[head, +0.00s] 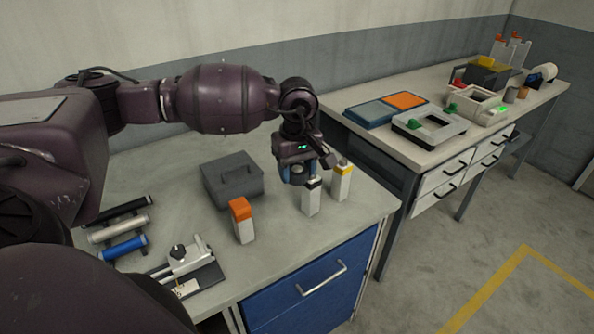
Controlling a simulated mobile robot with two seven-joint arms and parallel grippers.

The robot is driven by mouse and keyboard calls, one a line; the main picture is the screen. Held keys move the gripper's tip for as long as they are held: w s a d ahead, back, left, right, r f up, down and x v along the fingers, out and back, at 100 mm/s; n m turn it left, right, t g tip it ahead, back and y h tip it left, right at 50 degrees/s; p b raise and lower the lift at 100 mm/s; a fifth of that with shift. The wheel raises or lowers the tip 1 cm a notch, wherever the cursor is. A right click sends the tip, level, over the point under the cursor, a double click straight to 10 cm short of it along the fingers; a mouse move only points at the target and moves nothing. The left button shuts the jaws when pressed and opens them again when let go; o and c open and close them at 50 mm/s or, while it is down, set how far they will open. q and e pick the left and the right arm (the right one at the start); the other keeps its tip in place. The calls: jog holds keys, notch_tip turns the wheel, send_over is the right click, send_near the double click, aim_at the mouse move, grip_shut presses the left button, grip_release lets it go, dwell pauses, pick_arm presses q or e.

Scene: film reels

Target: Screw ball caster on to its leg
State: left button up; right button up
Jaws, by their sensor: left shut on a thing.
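My left gripper (298,178) points down over the near bench's right part. It is shut on a small grey round piece (297,170), which looks like the ball caster, though the fingers mostly hide it. A white leg-like post with a dark top (311,198) stands upright right beside the fingertips; I cannot tell whether they touch. A white post with a yellow band (341,184) stands to its right, and a white post with an orange top (243,222) stands to the left. My right gripper is not in view.
Black, silver and blue rollers (120,230) and a small metal fixture (185,262) are at left. A second bench (450,130) holds trays and devices. The bench's front right corner is clear.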

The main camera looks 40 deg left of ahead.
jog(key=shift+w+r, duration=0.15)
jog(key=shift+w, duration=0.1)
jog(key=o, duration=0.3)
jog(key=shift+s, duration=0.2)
pick_arm(q)
jog(key=s+d+f+m, duration=0.3)
jog(key=d+f+m, duration=0.1)
jog(key=d+m, duration=0.7)
jog(key=shift+s+d+m, duration=0.2)
jog(key=shift+m, duration=0.2)
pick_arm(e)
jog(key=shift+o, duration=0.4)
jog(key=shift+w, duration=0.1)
